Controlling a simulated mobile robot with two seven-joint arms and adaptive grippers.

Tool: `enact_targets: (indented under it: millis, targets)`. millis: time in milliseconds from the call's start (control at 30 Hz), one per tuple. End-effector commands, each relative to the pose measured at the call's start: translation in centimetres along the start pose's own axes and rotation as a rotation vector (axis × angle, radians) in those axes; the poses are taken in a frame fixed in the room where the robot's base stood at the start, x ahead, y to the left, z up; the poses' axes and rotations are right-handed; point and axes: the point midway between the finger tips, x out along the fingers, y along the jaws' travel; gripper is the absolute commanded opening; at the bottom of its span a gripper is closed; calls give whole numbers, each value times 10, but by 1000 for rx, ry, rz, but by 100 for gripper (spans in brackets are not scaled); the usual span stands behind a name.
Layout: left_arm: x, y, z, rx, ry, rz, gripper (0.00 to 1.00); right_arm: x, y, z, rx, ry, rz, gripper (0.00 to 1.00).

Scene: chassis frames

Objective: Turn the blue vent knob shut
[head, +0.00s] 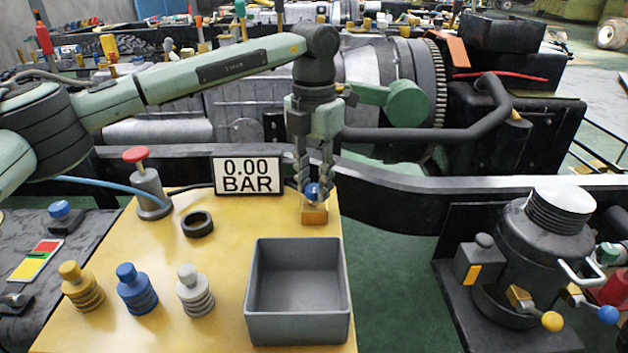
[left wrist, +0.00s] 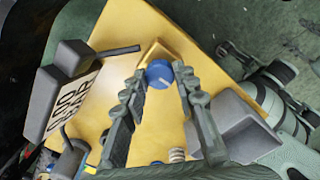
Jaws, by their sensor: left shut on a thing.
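The blue vent knob (head: 312,191) sits on a small brass block (head: 314,214) at the back right of the yellow board (head: 215,285). My left gripper (head: 314,180) points down over the block, with its fingers on either side of the knob and shut on it. In the left wrist view the blue knob (left wrist: 160,74) lies between the fingertips of my left gripper (left wrist: 158,80), with a pale line on its top. The display (head: 248,176) reads 0.00 BAR.
A grey open bin (head: 298,325) stands in front of the block and looks empty. Yellow (head: 81,288), blue (head: 136,290) and white (head: 195,291) ribbed plugs stand at the front left. A red-topped valve (head: 147,185) and a black ring (head: 197,223) are left of the display.

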Motion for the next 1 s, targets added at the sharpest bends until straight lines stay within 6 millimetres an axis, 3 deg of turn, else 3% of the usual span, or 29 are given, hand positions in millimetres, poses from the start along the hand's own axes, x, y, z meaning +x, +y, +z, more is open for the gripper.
enact_targets:
  millis: [200,233,367,733,867,1000]
  targets:
    - [-1,0,0,1,-1,1,0,0,0,0,0,-1,0,40]
    - [-1,0,0,1,-1,1,32,0,0,0,0,-2,0,40]
    - [-1,0,0,0,-1,1,48,1,0,0,-1,-2,0,40]
    - [-5,0,0,-1,-2,1,49,1,-1,0,-3,0,-3,40]
    - [-22,0,1,-1,-5,2,49,1,-1,0,-3,0,-2,40]
    - [-52,0,1,-1,-5,3,49,1,-1,0,-2,0,-2,40]
